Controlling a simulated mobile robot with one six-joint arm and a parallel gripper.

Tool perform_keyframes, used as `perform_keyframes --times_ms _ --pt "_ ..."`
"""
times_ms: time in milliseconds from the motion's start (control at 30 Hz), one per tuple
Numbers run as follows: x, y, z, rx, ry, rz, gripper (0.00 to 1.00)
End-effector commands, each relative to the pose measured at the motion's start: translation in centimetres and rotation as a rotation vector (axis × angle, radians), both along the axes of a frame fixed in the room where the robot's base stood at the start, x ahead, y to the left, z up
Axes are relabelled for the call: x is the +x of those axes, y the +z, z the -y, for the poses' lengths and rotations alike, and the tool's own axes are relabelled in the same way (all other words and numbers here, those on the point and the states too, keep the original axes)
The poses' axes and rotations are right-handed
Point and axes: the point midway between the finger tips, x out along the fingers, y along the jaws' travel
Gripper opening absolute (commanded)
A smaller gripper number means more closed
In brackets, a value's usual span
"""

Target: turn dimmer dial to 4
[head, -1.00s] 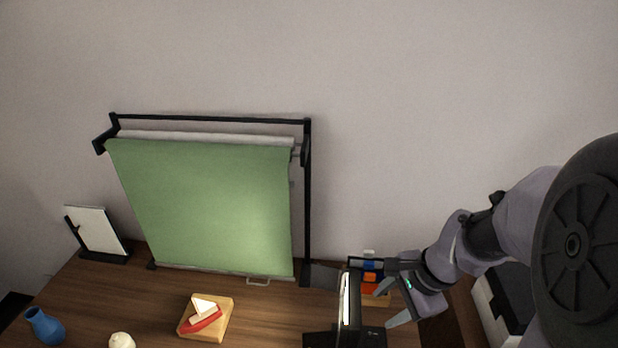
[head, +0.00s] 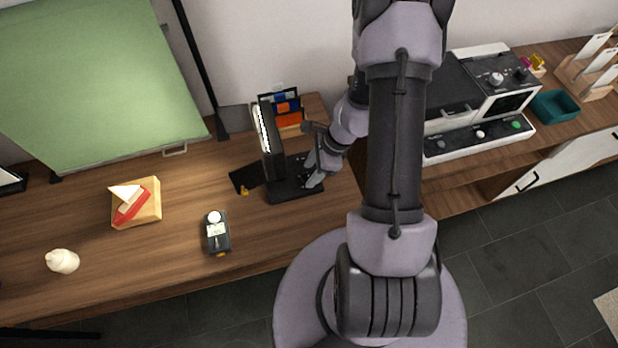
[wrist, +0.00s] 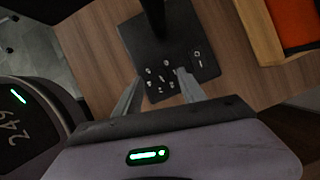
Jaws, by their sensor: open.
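A black lamp with a lit white panel (head: 262,128) stands on a wooden table (head: 180,265). Its flat black base (head: 292,188) also shows in the wrist view (wrist: 135,37), with a cluster of small white marks (wrist: 163,75) that looks like the dimmer dial's scale. The dial and its setting are too dark and small to read. My gripper (head: 312,178) is at the base's right side. In the wrist view my open gripper (wrist: 158,80) has one finger on each side of the marks, with nothing seen held. Contact cannot be told.
An organizer with blue and orange items (head: 285,110) stands behind the lamp. A white machine (head: 480,100) is at right.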

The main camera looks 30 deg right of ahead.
Motion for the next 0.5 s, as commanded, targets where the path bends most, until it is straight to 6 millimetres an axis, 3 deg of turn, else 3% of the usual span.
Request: perform_keyframes --times_ms 133,467,500 --pt "0.26 -1.43 -0.47 -0.001 0.0 0.0 0.48" --pt "0.35 -1.57 -0.6 -0.001 0.001 0.001 0.48" --pt "0.35 -1.57 -0.6 -0.001 0.001 0.001 0.4"
